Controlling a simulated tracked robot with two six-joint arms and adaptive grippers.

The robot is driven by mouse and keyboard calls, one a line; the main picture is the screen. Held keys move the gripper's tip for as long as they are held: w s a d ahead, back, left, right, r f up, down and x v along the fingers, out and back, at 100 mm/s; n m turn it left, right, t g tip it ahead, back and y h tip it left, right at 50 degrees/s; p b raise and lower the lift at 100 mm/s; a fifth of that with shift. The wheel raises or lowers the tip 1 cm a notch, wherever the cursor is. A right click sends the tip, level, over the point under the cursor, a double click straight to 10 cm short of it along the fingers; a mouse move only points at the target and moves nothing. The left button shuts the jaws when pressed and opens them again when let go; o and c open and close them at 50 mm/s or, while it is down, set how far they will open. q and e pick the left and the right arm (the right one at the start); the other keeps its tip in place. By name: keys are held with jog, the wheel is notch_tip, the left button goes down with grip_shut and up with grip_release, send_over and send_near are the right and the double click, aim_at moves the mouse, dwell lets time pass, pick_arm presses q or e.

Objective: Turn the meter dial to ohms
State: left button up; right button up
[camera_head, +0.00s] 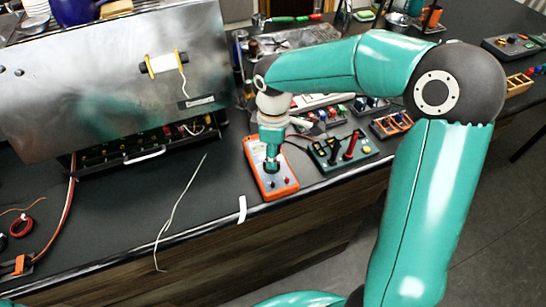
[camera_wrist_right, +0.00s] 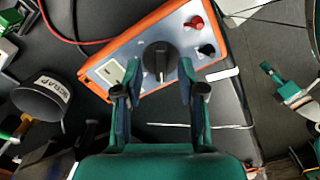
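The meter (camera_head: 285,184), an orange case with a pale grey face, lies on the dark bench near its front edge. It also shows in the right wrist view (camera_wrist_right: 132,52). Its black dial (camera_wrist_right: 158,60) has a light pointer mark facing down the picture, towards my gripper. My right gripper (camera_head: 271,166) points down over the meter. In the right wrist view its fingers (camera_wrist_right: 160,78) are open, one on each side of the dial, with visible gaps to it. The dial's printed markings are too small to read. In the head view, my gripper hides the dial. My left gripper is out of view.
A green block with red and black probes (camera_head: 345,148) stands right of the meter. A steel brewer housing (camera_head: 110,80) stands at the left. A white wire (camera_head: 180,205) and a white strip (camera_head: 242,209) lie left of the meter. In the wrist view, a dark "SCRAP" cup (camera_wrist_right: 45,98) stands left.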

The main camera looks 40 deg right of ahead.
jog(key=shift+f, duration=0.95)
grip_shut()
